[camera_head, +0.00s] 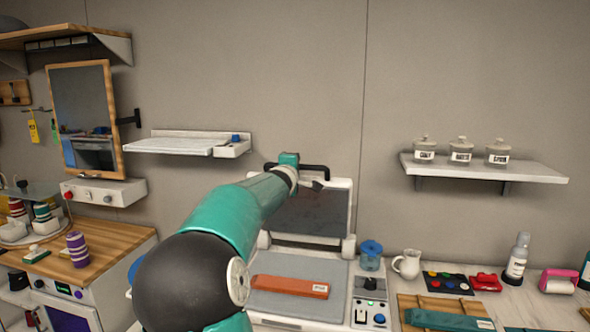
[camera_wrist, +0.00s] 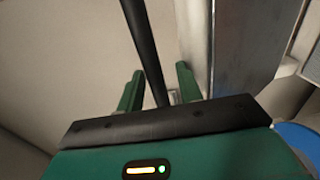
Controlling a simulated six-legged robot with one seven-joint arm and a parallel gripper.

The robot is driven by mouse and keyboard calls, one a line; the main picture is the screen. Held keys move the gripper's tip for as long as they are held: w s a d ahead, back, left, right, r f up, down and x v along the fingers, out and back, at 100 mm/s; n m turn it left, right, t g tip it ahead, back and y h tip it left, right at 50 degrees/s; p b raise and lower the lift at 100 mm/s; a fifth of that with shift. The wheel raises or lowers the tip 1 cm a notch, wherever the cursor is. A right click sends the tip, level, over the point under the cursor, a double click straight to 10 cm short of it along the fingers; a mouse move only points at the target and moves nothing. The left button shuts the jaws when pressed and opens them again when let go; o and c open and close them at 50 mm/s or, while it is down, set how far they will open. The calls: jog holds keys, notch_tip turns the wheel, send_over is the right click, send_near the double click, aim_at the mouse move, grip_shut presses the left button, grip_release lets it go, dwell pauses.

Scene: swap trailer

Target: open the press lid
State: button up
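The press lid (camera_head: 310,212) stands raised, close to upright, at the back of the press, with its dark inner plate facing forward. Its black handle (camera_head: 318,167) runs along the top edge; it also shows as a black bar in the wrist view (camera_wrist: 146,50). My gripper (camera_wrist: 160,70) is at the handle, its two green fingers apart on either side of the bar, with gaps visible. In the head view my arm hides part of the lid and handle. The press base (camera_head: 338,272) is uncovered and bears a red-orange labelled block (camera_head: 290,287).
A control box with a dark knob (camera_head: 370,284) and a blue-lidded jar (camera_head: 370,256) stand right of the plate. A white jug (camera_head: 407,264) is farther right. Wall shelves (camera_head: 180,145) (camera_head: 485,170) flank the lid. A wooden counter (camera_head: 110,250) is at left.

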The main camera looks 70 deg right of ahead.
jog(key=shift+a, duration=0.1)
jog(key=s+a+r, duration=0.1)
jog(key=s+a, duration=0.1)
jog(key=a, duration=1.1)
jog(key=shift+a, duration=0.2)
dwell(0.9)
jog(key=shift+s, duration=0.1)
dwell(0.5)
